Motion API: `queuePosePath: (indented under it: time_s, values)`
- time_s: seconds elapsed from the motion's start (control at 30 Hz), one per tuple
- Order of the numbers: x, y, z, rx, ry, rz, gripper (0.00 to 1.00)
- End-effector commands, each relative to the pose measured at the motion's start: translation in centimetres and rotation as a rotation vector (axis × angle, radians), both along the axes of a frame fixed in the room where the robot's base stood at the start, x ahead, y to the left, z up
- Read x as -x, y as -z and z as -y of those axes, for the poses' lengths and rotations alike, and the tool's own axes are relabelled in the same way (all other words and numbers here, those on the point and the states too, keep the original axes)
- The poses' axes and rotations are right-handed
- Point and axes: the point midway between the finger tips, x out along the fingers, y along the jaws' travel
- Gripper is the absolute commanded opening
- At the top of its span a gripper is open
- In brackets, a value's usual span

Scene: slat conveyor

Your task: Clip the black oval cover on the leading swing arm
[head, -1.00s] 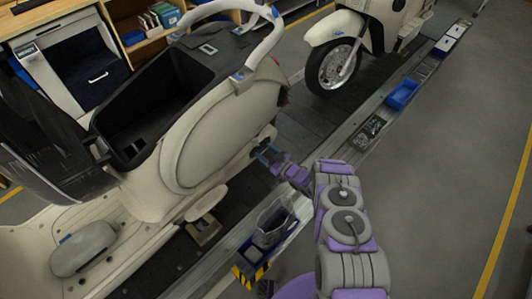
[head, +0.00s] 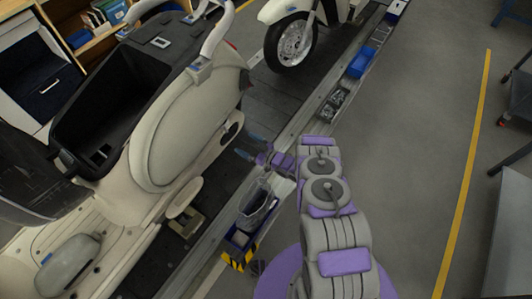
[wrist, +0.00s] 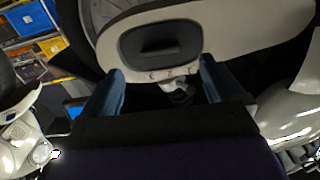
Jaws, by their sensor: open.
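The black oval cover (head: 231,131) sits on the rear end of the pale swing arm (head: 206,158) of the nearest scooter. In the wrist view the cover (wrist: 160,48) is a dark oval with a recessed slot, lying flat within the pale arm (wrist: 225,38). I cannot tell whether its clips are fully engaged. My gripper (head: 246,144) is open and empty, with a small gap between its blue fingertips and the cover. In the wrist view the fingers (wrist: 161,72) stand apart, below and to either side of the cover.
A blue parts bin (head: 238,237) stands on the conveyor edge below my gripper, with a grey container (head: 256,205) by it. Another scooter (head: 292,38) stands farther along the line. Shelving stands behind. The grey floor to the right is clear near my arm.

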Motion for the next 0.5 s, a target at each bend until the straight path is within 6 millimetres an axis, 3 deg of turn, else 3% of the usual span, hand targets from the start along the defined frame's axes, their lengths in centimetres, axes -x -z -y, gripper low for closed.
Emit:
queuePosePath:
  time_s: [0.3,0.5]
  values:
    - [4.3,0.0,5.7,0.001,0.003,-0.003,0.95]
    - [6.1,0.1,7.8,-0.001,0.000,-0.003,0.95]
